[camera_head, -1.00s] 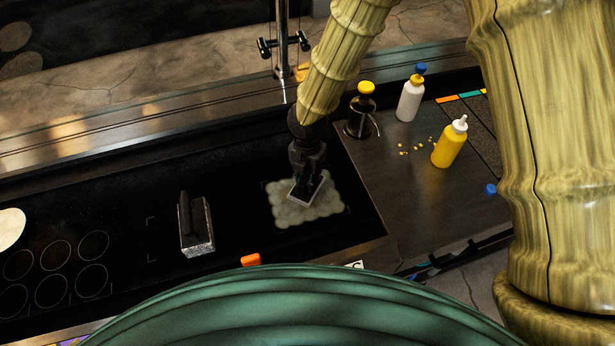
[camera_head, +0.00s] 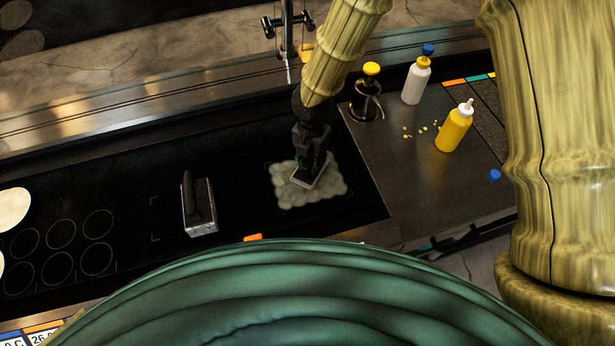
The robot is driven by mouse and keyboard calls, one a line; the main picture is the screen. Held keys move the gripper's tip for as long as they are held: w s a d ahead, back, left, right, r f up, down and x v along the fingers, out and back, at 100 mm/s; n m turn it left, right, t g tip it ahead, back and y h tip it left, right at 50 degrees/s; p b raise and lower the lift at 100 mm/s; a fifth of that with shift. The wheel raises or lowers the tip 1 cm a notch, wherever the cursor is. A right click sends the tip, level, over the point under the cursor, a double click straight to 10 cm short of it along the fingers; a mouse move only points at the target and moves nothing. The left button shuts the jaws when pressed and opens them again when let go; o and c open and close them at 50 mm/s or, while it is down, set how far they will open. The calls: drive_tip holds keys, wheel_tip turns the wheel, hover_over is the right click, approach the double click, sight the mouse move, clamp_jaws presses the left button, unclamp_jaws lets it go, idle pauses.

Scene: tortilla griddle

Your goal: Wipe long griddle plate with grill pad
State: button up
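The long black griddle plate (camera_head: 130,205) runs across the left and middle of the view. A pale, lumpy, foam-like patch (camera_head: 325,194) lies near its right end. My gripper (camera_head: 311,163) points down over this patch and appears shut on a small flat rectangular grill pad (camera_head: 307,179) with a light edge. The pad lies tilted against the upper middle of the patch and seems to touch it; its underside is hidden. The fingertips are dark and partly lost against the black plate.
A metal block with a black handle (camera_head: 200,212) stands left of the patch. Pale tortilla-like discs (camera_head: 12,208) lie far left. On the right counter (camera_head: 420,195) stand a dark bottle (camera_head: 367,102), a white bottle (camera_head: 415,85) and a yellow bottle (camera_head: 455,130), beside small yellow crumbs (camera_head: 408,134).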

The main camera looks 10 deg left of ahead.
drive_tip(key=shift+r+p, duration=0.35)
drive_tip(key=shift+p, duration=0.15)
idle(0.4)
clamp_jaws()
drive_tip(key=shift+w, duration=0.1)
drive_tip(key=shift+w+d+r+p, duration=0.1)
drive_tip(key=shift+w+d+p, duration=0.7)
drive_tip(key=shift+w+d, duration=0.9)
drive_tip(key=shift+w, duration=0.05)
drive_tip(key=shift+a, duration=0.2)
